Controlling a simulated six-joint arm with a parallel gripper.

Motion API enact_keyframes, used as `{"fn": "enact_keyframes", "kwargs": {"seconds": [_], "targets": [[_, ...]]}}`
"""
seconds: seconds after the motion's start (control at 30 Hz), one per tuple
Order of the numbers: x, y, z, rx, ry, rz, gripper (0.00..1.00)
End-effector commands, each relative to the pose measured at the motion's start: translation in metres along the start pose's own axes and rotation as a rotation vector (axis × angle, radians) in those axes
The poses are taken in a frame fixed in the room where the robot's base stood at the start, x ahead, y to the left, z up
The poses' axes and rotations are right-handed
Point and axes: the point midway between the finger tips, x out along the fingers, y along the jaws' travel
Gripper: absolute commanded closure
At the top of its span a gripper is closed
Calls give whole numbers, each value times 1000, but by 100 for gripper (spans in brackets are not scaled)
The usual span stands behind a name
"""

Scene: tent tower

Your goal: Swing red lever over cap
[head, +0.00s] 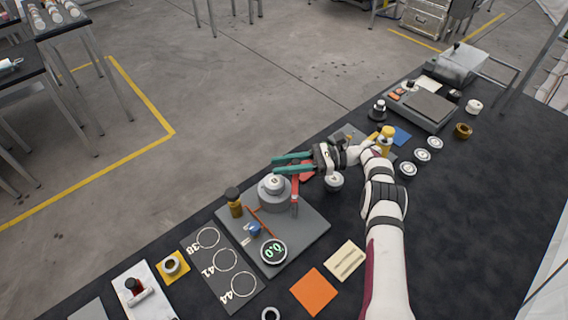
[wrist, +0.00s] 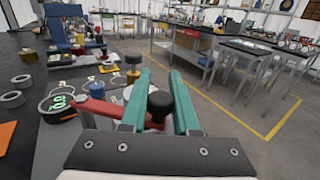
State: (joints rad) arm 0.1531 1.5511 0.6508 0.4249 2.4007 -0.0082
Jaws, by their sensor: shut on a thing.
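The red lever (head: 295,195) stands at the right of a grey pot with a pale round cap (head: 272,183), on a grey base plate (head: 305,235). In the wrist view the red lever (wrist: 104,113) runs in from the left, under my teal fingers. My gripper (head: 276,164) is just behind the pot, fingers pointing left. In the wrist view a black knob (wrist: 160,105) sits between the fingers of my gripper (wrist: 160,73), which is shut on the lever there. The fingers partly hide the cap and the lever's end.
A dark card with numbered rings (head: 224,262) is at the left. A grey scale (head: 420,107) and several small weights are at the right.

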Motion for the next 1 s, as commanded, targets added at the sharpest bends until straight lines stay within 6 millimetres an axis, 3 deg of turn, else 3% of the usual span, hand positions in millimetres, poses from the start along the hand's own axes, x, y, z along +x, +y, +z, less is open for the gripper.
{"fn": "enact_keyframes", "kwargs": {"seconds": [0.03,0.17,0.2,0.5,0.57,0.7,1.0], "targets": [[1,0,0,3,-1,2,66],[0,0,0,2,-1,1,42],[0,0,0,2,-1,1,41],[0,0,3,0,-1,0,41],[0,0,11,0,0,0,41],[-1,1,46,-2,0,0,41],[-76,41,92,1,0,-2,41]]}}
